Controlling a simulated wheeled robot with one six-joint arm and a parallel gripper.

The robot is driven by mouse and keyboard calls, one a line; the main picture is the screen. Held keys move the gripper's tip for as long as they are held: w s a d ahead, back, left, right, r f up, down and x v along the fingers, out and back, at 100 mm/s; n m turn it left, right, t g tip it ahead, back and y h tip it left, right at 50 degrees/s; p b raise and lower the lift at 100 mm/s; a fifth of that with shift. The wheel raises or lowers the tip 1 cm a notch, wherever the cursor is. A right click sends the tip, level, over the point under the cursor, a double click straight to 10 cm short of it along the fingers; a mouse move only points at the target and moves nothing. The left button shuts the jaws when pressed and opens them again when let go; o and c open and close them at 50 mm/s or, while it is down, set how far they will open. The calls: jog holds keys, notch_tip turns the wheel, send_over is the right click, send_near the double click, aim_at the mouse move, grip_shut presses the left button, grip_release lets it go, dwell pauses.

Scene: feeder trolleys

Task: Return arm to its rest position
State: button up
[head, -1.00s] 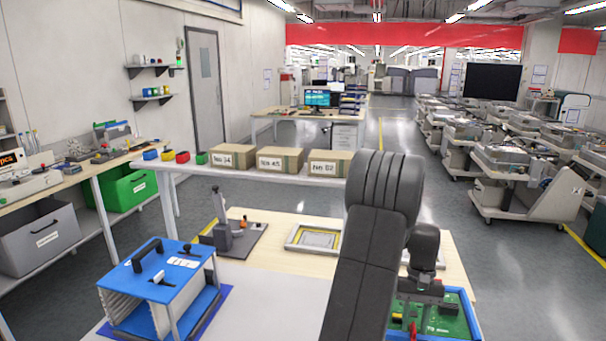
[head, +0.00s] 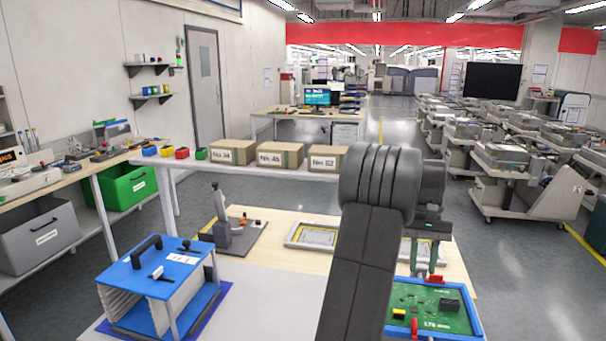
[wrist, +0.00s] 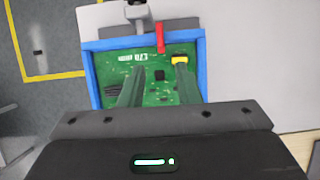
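My arm rises through the middle of the head view, bent over at its dark joint. My gripper (head: 424,264) hangs above the far edge of a green circuit board (head: 437,306) in a blue frame (head: 477,322). In the wrist view, the two fingers of my gripper (wrist: 159,72) stand apart with nothing between them. The board (wrist: 155,98) lies beyond them, and the blue frame (wrist: 89,75) surrounds it. A red clamp piece (wrist: 160,38) sits at the frame's edge. Part of the frame is hidden behind my arm in the head view.
A blue-topped rack (head: 160,268) stands at the front left of the table. Behind it are a black stand fixture (head: 232,232) and a flat framed tray (head: 313,236). A raised shelf (head: 220,167) carries cardboard boxes (head: 281,155) and small coloured bins. Trolleys stand to the right.

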aim_at(415, 323)
jog(key=p+x, duration=0.1)
jog(key=x, duration=1.3)
jog(key=shift+f, duration=0.1)
jog(key=shift+n+h, duration=0.3)
jog(key=shift+n, duration=0.4)
jog(key=shift+a+n+h, duration=0.2)
jog(key=shift+n+h, duration=0.3)
jog(key=shift+n, duration=0.6)
jog(key=n+h+b, duration=0.1)
jog(key=n, duration=0.2)
jog(key=shift+b, duration=0.35)
jog(key=n+h+b, duration=0.1)
jog(key=n, duration=0.3)
jog(key=shift+s+a+t+b, duration=0.1)
jog(key=shift+t+b, duration=0.2)
jog(key=shift+t, duration=0.1)
jog(key=shift+n+h, duration=0.4)
jog(key=shift+n, duration=0.1)
jog(key=shift+r, duration=0.25)
